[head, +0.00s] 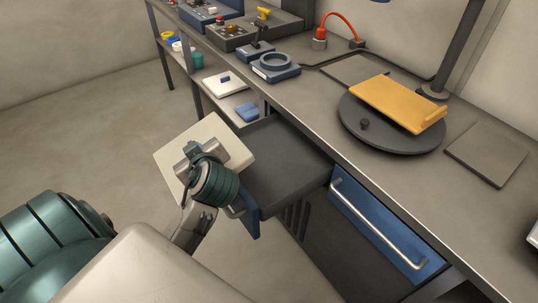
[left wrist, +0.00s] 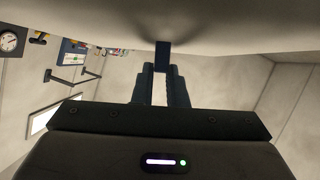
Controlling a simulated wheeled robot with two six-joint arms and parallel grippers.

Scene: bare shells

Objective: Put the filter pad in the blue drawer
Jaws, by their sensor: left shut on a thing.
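The filter pad appears to be the pale, cream square plate (head: 229,142), held tilted beside the open drawer. My left gripper (head: 192,152) is at it, hiding its middle in the head view. In the left wrist view the pale pad (left wrist: 90,20) fills the top, and the gripper's fingers (left wrist: 160,85) are shut on a small dark tab at its face. A drawer with a blue front (head: 251,222) is pulled out; its grey inside (head: 290,160) looks empty where visible. The pad overlaps the drawer's left corner in the picture; contact cannot be told. My right gripper is not in view.
A second blue-fronted drawer (head: 375,226) with a long handle is shut, right of the open one. The worktop (head: 330,115) above carries a round dark turntable (head: 372,142) with a yellow tray (head: 390,98). A lower shelf holds a white box (head: 218,86). Open floor lies left.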

